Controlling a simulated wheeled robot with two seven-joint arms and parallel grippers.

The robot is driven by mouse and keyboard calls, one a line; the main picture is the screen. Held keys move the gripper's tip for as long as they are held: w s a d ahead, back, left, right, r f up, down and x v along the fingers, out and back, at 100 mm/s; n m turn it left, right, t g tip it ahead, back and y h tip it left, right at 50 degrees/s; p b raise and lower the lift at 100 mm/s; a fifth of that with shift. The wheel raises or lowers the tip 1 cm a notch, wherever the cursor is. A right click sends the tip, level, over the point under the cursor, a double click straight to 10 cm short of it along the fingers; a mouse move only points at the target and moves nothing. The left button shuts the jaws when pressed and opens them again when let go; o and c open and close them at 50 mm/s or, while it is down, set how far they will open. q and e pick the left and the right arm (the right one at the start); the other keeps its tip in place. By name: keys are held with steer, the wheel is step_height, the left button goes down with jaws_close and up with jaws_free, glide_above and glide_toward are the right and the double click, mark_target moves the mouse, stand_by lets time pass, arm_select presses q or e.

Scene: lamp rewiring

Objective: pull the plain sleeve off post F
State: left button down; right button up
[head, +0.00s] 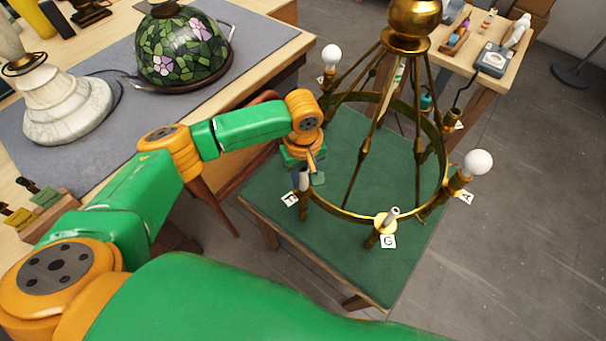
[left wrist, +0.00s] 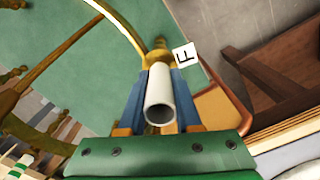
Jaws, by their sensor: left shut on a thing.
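The plain sleeve (left wrist: 159,92) is a pale, hollow tube on post F, seen open end first in the left wrist view. My left gripper (left wrist: 159,108) is shut on it, with a blue finger on each side. The brass cup of post F (left wrist: 158,58) shows just beyond the sleeve, beside the F tag (left wrist: 186,56). I cannot tell whether the sleeve has shifted on the post. In the head view, my left gripper (head: 304,172) is at the chandelier's near left, above the F tag (head: 291,199). My right gripper is not in view.
The brass chandelier ring (head: 345,213) stands on a green-topped table (head: 270,190). Post G (head: 388,222) and a lit-white bulb (head: 477,162) near tag A (head: 466,197) are to the right. A stained-glass shade (head: 183,48) lies on the bench at left.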

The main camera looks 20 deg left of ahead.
mark_target(303, 170)
arm_select(q)
step_height(303, 170, up, 3)
steer(key=p, duration=0.3)
steer(key=shift+r+p, duration=0.2)
steer(key=shift+p, duration=0.15)
steer(key=shift+r, duration=2.4)
